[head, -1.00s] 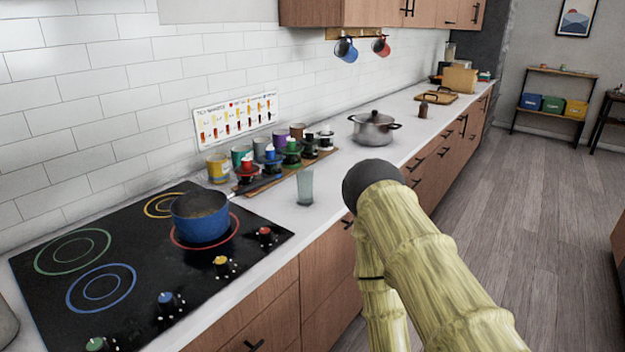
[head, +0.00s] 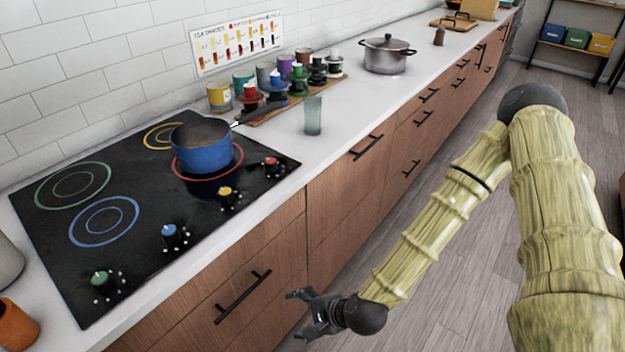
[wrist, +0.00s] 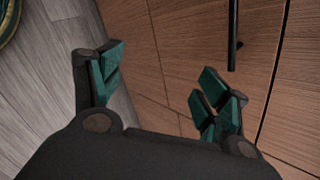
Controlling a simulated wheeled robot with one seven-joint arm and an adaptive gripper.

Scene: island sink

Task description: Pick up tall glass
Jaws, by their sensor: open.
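The tall glass (head: 313,115) is clear with a greenish tint. It stands upright on the white counter, right of the stove and in front of the row of mugs. My gripper (head: 297,312) is open and empty in the head view, low in front of the wooden cabinet doors, well below the counter top and the glass. In the wrist view the two fingers of my gripper (wrist: 158,82) are spread apart with green pads, facing the cabinet fronts. The glass does not show in the wrist view.
A blue pot (head: 203,147) sits on the black stove (head: 130,255) left of the glass. A steel pot (head: 386,55) stands farther right. Cabinet handles (head: 243,297) stick out.

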